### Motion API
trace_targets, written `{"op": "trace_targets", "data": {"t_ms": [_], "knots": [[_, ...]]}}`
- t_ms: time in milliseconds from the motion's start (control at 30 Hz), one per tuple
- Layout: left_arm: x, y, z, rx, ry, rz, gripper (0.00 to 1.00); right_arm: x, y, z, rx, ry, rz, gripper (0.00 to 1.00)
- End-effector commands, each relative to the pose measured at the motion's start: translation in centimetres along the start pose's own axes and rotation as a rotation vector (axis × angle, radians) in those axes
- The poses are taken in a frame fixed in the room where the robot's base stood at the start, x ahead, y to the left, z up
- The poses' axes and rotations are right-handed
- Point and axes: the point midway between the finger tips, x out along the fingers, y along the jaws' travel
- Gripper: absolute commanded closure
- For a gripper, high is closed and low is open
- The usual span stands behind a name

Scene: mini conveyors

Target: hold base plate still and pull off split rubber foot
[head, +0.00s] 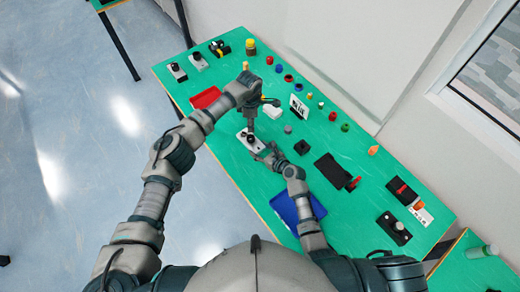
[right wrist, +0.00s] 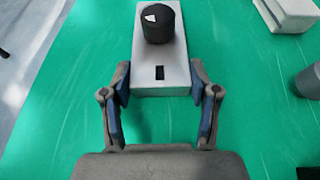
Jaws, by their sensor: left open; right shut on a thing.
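The base plate (head: 244,138) is a light grey block on the green table in the head view. In the right wrist view the plate (right wrist: 147,76) carries a black round rubber foot (right wrist: 158,24) with a small white mark on top. A dark rectangular slot shows in the plate's near end. My right gripper (right wrist: 160,94) is shut on the plate, one finger against each long side. My left gripper (head: 251,126) is open, pointing down just above the foot in the head view. Whether its fingers touch the foot, I cannot tell. A split in the foot cannot be made out.
A red tray (head: 206,97) lies left of the plate and a blue tray (head: 288,207) lies nearer me. A white sign (head: 299,107), a black block (head: 302,147) and a dark pad (head: 331,171) stand to the right. Several small coloured parts line the far edge.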

Motion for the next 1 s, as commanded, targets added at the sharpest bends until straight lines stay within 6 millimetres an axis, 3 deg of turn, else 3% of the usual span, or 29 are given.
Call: {"op": "trace_targets", "data": {"t_ms": [367, 400, 500, 1000], "knots": [[0.05, 0.02, -0.09, -0.001, 0.000, 0.000, 0.58, -0.16, -0.31, -0.80, 0.004, 0.013, -0.006, 0.89], [0.06, 0.02, -0.09, -0.001, 0.000, 0.000, 0.58, -0.15, -0.31, -0.81, 0.004, 0.013, -0.006, 0.35], [0.06, 0.02, -0.08, -0.001, 0.000, 0.000, 0.58, -0.14, -0.29, -0.82, 0.004, 0.014, -0.005, 0.11], [0.03, -0.01, -0.09, -0.001, 0.000, 0.000, 0.58, -0.16, -0.27, -0.53, 0.003, 0.008, -0.006, 0.11]]}}
